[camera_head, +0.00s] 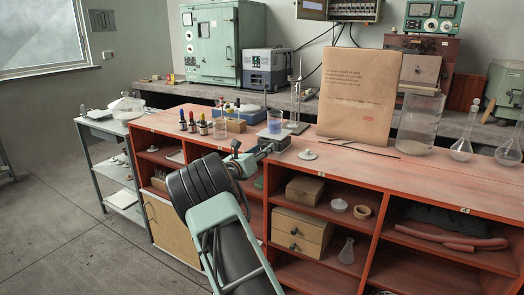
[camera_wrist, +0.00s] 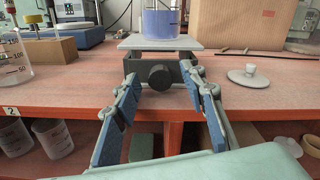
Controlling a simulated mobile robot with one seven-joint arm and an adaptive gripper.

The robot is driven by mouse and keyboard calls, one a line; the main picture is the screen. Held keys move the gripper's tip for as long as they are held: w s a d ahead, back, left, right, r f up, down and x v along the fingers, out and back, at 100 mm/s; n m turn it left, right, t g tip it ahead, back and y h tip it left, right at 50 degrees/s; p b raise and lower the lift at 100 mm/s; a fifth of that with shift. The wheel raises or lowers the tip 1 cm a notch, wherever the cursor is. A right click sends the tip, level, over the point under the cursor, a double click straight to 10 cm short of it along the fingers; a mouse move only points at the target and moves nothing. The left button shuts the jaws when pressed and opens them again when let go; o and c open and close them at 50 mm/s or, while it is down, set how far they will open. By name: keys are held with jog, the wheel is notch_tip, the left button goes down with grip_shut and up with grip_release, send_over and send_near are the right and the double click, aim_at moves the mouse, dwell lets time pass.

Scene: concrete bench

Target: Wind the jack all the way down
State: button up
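The jack has a pale flat top plate (camera_wrist: 135,42) and a dark body (camera_wrist: 139,70), with a round black knob (camera_wrist: 160,77) facing me at the bench's front edge. A beaker of blue liquid (camera_wrist: 161,20) stands upright on the plate. In the head view the beaker (camera_head: 274,122) and jack (camera_head: 276,141) are beyond my arm. My gripper (camera_wrist: 162,83) is open, its blue-padded fingers to the left and right of the knob with gaps on both sides. In the head view my gripper (camera_head: 250,158) is close to the jack. The jack's inner mechanism is hidden.
A tall brown paper package (camera_head: 360,95) stands behind right. Dropper bottles (camera_head: 202,124) and a glass beaker (camera_wrist: 12,60) are to the left. Open shelves (camera_head: 330,213) lie below the bench top.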

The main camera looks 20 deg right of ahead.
jog(key=v, duration=1.2)
